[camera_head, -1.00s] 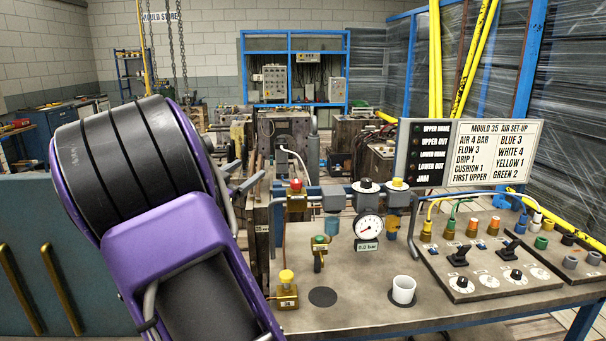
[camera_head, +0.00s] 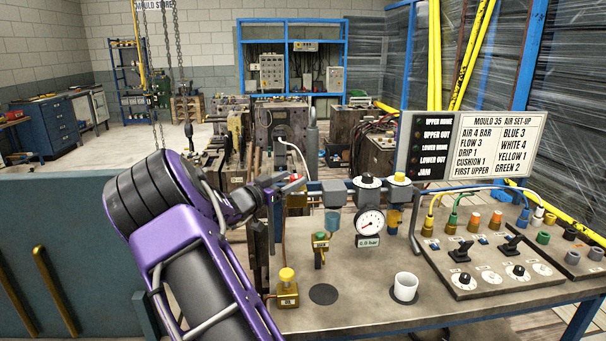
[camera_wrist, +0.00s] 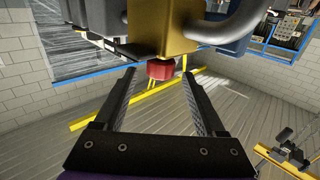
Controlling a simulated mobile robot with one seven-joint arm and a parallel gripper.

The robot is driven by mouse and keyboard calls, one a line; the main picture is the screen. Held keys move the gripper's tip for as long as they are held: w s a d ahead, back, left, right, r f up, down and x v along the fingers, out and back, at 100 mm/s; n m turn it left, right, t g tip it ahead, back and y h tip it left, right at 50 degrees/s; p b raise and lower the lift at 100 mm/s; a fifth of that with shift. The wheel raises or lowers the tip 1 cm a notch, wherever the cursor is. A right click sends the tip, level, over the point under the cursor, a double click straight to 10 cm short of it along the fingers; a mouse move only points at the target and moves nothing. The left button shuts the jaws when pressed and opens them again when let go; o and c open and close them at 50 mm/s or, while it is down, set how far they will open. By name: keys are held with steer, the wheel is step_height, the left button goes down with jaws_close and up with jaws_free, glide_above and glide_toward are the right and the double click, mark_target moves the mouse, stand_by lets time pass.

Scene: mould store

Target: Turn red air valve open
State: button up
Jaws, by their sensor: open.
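The red air valve knob (camera_wrist: 160,70) sits on a brass valve body (camera_wrist: 165,32) in the wrist view. It appears between the tips of my two fingers, near their far ends; I see no clear contact. In the head view the red knob (camera_head: 296,177) is partly hidden by my gripper (camera_head: 286,184), which reaches in from the left at the bench's back left. My gripper is open, and the wrist view shows a wide gap between its fingers. The brass body is mostly covered by the gripper in the head view.
A pressure gauge (camera_head: 370,222) reads 0.0 bar. A green-topped valve (camera_head: 320,238), a yellow-knobbed brass valve (camera_head: 287,280) and a white cup (camera_head: 405,286) stand on the bench (camera_head: 350,308). A control panel (camera_head: 490,270) and set-up sign (camera_head: 497,148) are at the right.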

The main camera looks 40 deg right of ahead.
steer(key=x, duration=0.6)
jaws_close()
stand_by(0.3)
